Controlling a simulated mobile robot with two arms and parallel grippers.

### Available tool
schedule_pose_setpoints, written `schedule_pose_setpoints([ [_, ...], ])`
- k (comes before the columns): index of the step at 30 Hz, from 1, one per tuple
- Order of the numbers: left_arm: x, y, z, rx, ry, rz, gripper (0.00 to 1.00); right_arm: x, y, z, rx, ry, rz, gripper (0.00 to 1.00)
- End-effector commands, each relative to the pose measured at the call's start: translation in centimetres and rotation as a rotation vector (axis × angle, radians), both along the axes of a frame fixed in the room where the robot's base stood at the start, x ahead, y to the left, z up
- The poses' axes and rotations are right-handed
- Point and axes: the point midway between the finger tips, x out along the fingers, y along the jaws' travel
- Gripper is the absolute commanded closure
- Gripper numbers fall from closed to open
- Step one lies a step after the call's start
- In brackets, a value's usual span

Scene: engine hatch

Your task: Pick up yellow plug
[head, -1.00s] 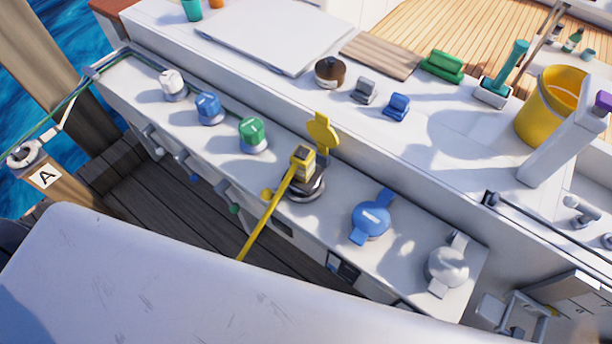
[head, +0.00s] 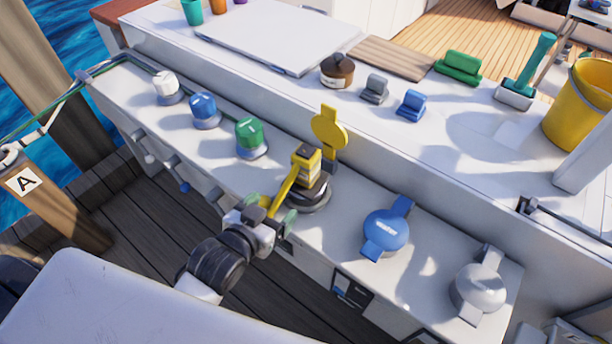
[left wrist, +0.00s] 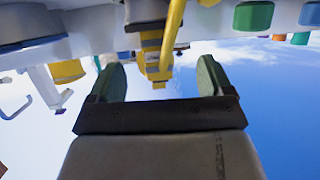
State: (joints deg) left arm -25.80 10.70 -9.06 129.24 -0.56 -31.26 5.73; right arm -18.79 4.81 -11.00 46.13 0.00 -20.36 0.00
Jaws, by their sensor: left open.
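The yellow plug (head: 306,166) stands upright in a dark round socket (head: 309,197) on the white ledge. A yellow flip cap (head: 329,128) stands raised behind it. A yellow cable (head: 284,187) slopes down from the plug toward my left gripper (head: 272,210). This gripper is open, just in front of and below the plug. In the left wrist view, the plug (left wrist: 152,47) and cable show beyond the gap between the green fingertips (left wrist: 160,76); I see no contact with the plug. My right gripper is not in view.
Green (head: 249,138), blue (head: 204,110) and white (head: 166,88) capped sockets line the ledge to the left. A blue cap (head: 386,232) and a white cap (head: 480,288) lie to the right. A raised white deck (head: 430,165) runs behind.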

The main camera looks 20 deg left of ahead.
Motion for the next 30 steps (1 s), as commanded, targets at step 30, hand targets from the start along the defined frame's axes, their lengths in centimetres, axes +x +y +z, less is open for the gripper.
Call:
schedule_pose_setpoints([
  [30, 10.7, -2.9, 3.3, -0.083, -0.327, -0.052, 0.19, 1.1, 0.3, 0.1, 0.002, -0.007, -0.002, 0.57],
])
